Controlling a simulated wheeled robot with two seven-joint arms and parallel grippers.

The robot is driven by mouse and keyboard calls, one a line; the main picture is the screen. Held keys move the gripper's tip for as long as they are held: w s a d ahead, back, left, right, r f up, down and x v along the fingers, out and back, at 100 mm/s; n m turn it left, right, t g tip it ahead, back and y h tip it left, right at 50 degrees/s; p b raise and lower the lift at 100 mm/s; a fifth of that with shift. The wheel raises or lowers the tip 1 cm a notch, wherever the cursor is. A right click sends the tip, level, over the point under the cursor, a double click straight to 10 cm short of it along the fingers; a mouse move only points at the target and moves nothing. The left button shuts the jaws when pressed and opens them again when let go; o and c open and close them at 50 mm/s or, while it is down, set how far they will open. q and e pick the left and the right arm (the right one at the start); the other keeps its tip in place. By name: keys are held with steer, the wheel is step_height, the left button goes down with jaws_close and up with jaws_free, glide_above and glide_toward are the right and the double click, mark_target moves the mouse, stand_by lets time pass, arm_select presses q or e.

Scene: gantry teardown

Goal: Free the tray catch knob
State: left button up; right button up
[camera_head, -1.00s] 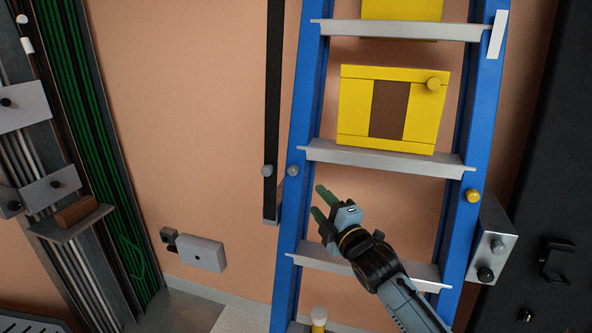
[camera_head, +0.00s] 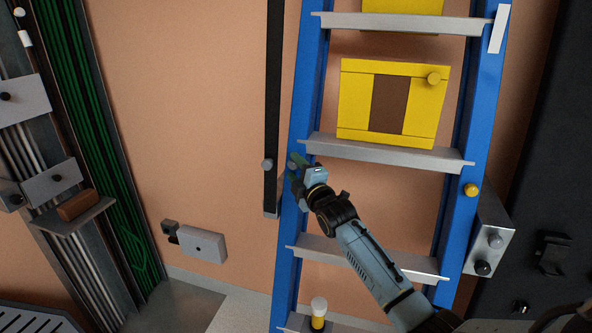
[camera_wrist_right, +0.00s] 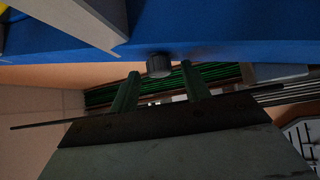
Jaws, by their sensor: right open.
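In the right wrist view a round grey knob (camera_wrist_right: 159,65) stands out from the blue ladder rail (camera_wrist_right: 225,35). My right gripper (camera_wrist_right: 160,74) is open, with its two green fingers pointing at the knob, one to each side of it. I cannot tell whether the fingertips reach past the knob's face. In the head view my right gripper (camera_head: 294,171) is at the left blue rail (camera_head: 287,235) and largely hides this knob. No label shows that it is the tray catch knob. My left gripper is not in view.
A yellow panel (camera_head: 425,105) with its own knob sits between the grey rungs. A yellow knob (camera_head: 471,190) is on the right rail. A grey wall box (camera_head: 205,246) is lower left.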

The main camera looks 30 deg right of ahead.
steer(key=c, duration=1)
steer(key=shift+f+m+t+b, duration=0.3)
steer(key=shift+b, duration=0.55)
steer(key=m+t+h+b, duration=0.1)
steer(key=m+h+b, duration=0.1)
steer(key=m+b, duration=0.1)
steer(key=m+t+h+b, duration=0.1)
steer(key=m+h+b, duration=0.1)
steer(key=b, duration=0.3)
steer(key=f+m+t+h+b, duration=0.1)
steer(key=m+h+b, duration=0.1)
steer(key=m+b, duration=0.2)
steer(key=shift+w+a+m+t+h+b, duration=0.2)
steer(key=shift+w+m+t+h+b, duration=0.1)
steer(key=shift+b, duration=0.2)
steer(key=shift+m+h+b, duration=0.7)
steer(key=shift+m+h, duration=0.2)
steer(key=shift+m, duration=0.1)
steer(key=shift+m+b, duration=0.3)
steer(key=shift+m, duration=0.1)
steer(key=shift+r+m+h+b, duration=0.15)
steer(key=shift+m+h+b, duration=0.25)
steer(key=shift+m+h, duration=0.4)
